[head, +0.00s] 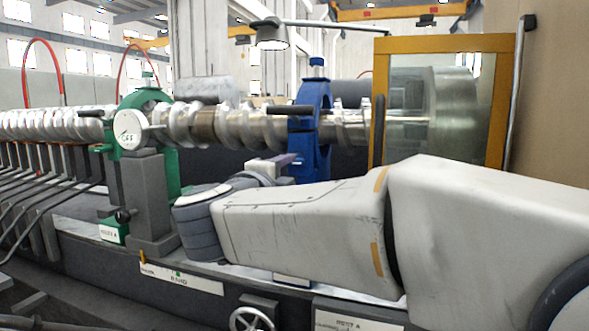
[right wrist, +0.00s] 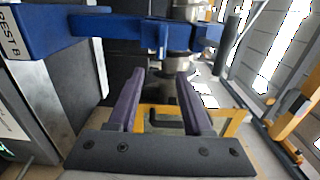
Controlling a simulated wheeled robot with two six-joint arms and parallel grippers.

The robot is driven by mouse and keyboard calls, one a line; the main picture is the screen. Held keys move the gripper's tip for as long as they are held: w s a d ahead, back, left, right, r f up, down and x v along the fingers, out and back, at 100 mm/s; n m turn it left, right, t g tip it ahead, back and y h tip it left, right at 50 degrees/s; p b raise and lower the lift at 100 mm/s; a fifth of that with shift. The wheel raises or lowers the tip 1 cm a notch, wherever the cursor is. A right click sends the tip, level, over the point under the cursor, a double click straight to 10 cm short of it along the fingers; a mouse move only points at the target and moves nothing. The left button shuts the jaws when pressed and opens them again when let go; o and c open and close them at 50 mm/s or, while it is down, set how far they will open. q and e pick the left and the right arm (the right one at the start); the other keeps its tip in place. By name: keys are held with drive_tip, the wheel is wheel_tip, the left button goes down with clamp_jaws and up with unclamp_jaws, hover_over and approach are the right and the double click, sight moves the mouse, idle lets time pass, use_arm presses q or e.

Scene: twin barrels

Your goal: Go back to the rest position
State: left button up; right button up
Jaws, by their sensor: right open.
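My right arm comes in from the right in the head view and reaches across the front of the machine. My right gripper (head: 277,165) is small there, partly hidden behind my own wrist, close to the blue steady rest (head: 310,120). In the right wrist view my right gripper (right wrist: 160,74) shows two purple fingers apart, with nothing gripped between them. The blue rest (right wrist: 120,32), marked REST B, lies just beyond the fingertips. I cannot tell if they touch it. My left gripper is not in view.
A long metal crankshaft (head: 235,129) runs through the green rest (head: 150,100) and the blue rest. An orange-framed guard (head: 498,100) stands at the right. A row of dark levers (head: 45,195) fills the left. A handwheel (head: 252,319) is at the bottom.

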drive_tip(key=shift+s+a, duration=0.1)
drive_tip(key=shift+s, duration=0.2)
